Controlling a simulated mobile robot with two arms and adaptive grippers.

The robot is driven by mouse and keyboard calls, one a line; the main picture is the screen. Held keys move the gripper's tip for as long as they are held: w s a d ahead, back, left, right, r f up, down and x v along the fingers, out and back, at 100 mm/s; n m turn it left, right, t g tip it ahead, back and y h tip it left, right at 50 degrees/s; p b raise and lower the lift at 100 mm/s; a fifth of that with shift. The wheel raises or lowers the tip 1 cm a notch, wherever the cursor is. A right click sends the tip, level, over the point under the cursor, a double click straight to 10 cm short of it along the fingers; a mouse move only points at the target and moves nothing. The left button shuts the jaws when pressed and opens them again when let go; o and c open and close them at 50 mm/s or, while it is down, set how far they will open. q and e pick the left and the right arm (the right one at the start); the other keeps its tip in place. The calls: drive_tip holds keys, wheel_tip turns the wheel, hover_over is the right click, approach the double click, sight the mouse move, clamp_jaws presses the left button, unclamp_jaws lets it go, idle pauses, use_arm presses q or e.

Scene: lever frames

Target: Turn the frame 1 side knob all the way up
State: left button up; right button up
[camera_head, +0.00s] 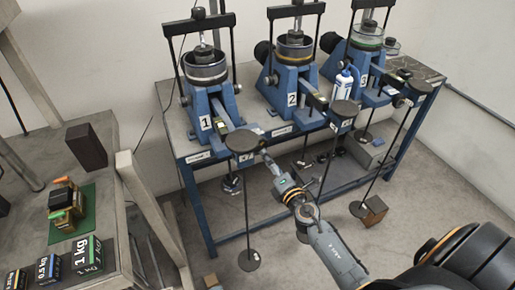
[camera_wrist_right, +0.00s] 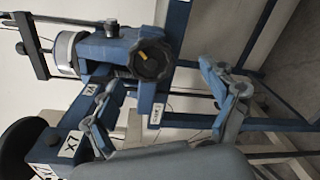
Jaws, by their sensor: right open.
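Frame 1 (camera_head: 205,105) is the leftmost blue lever frame on the bench, with a "1" plate and a metal cup on top. In the right wrist view, a black round side knob (camera_wrist_right: 152,59) with a yellow mark, apparently frame 1's, sits on the blue body (camera_wrist_right: 105,48). The mark points toward the upper left. My right gripper (camera_head: 266,158) reaches in from the lower right beside frame 1's round black pan. In the right wrist view, the gripper (camera_wrist_right: 158,78) is open, its fingers spread apart below the knob, holding nothing. My left gripper is out of view.
Frame 2 (camera_head: 292,88) stands close to the right, with frame 3 (camera_head: 352,68) beyond. Black round pans (camera_head: 242,141) on thin rods stand in front. A side table (camera_head: 112,160) with weights is at left.

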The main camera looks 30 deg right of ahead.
sight(259, 147)
drive_tip(key=w+n, duration=0.3)
drive_tip(key=w, duration=0.2)
drive_tip(key=w+n+b, duration=0.1)
drive_tip(key=w+n, duration=0.1)
drive_tip(key=shift+w+a+r+n+t, duration=0.15)
drive_tip(key=shift+a+r+n+t, duration=0.15)
drive_tip(key=shift+a+r, duration=0.05)
drive_tip(key=shift+w, duration=0.2)
drive_tip(key=shift+c, duration=0.8)
drive_tip(key=shift+s+r, duration=0.1)
drive_tip(key=c, duration=1.4)
drive_tip(key=shift+r, duration=0.1)
drive_tip(key=shift+c, duration=0.4)
